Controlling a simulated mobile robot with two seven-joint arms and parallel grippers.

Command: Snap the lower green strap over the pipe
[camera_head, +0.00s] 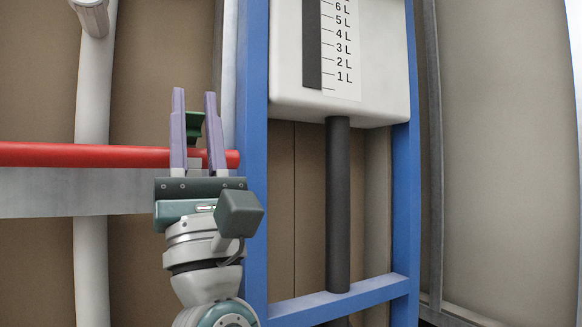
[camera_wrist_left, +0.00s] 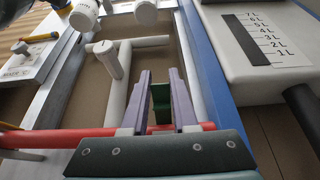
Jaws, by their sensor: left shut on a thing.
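My left gripper (camera_head: 194,96) is upright at the left of the blue frame, with its two purple fingers around a green strap (camera_head: 194,122). The strap also shows between the fingers in the left wrist view (camera_wrist_left: 161,102). It sits just above the level of the red pipe (camera_head: 85,155), close to the pipe's right end. The fingers cross in front of the pipe and hide part of it. Whether the strap touches the pipe, I cannot tell. The pipe also shows in the left wrist view (camera_wrist_left: 60,138). My right gripper is out of view.
The blue frame (camera_head: 252,150) stands just right of the gripper. It carries a white tank (camera_head: 385,90) with a litre scale and a dark pipe (camera_head: 338,210) below. A white vertical pipe (camera_head: 92,100) and a grey horizontal rail (camera_head: 40,192) lie to the left.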

